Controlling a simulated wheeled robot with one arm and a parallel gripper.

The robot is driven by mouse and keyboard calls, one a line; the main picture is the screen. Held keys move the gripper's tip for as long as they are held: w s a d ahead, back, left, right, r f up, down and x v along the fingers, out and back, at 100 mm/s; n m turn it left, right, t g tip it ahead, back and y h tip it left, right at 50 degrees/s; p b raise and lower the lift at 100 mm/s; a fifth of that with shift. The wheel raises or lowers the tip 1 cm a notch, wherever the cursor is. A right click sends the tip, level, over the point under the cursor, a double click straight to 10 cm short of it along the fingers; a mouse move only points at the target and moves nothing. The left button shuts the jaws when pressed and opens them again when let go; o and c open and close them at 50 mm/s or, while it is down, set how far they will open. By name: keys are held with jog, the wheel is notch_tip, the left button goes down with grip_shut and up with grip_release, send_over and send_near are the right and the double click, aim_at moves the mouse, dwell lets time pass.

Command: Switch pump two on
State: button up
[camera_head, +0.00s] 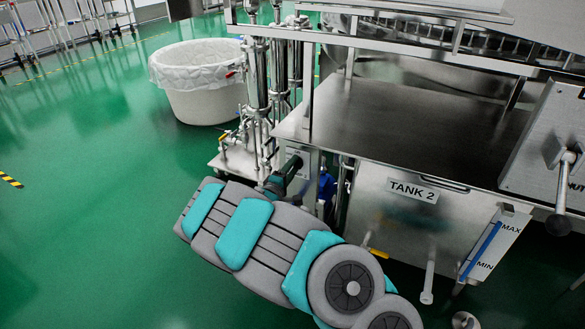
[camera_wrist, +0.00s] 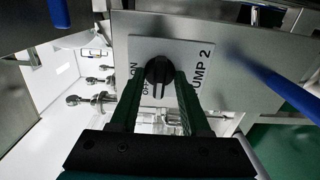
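The pump 2 switch is a black rotary knob (camera_wrist: 159,70) on a pale label plate (camera_wrist: 190,52) marked PUMP 2, with ON and OFF beside the knob. In the wrist view its grip bar points down the picture, near the OFF lettering. My gripper (camera_wrist: 162,82) is open, its two green fingers on either side of the knob; contact cannot be told. In the head view my gripper (camera_head: 283,178) is at the small steel panel (camera_head: 299,160) below the bench, and my arm hides part of that area; the knob cannot be made out there.
A steel tank labelled TANK 2 (camera_head: 400,205) stands right of my arm, under a steel bench top (camera_head: 400,125). Pipes and valves (camera_head: 258,90) stand behind my gripper. A white lined bin (camera_head: 200,95) is at the back left. Green floor is free at left.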

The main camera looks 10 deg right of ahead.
grip_shut()
dwell(0.3)
jog(key=shift+f+m, duration=0.1)
jog(key=shift+m, duration=0.2)
jog(key=m+b, duration=0.5)
jog(key=m, duration=1.2)
jog(key=shift+m, duration=0.3)
dwell(0.5)
jog(key=shift+o, duration=0.4)
grip_release()
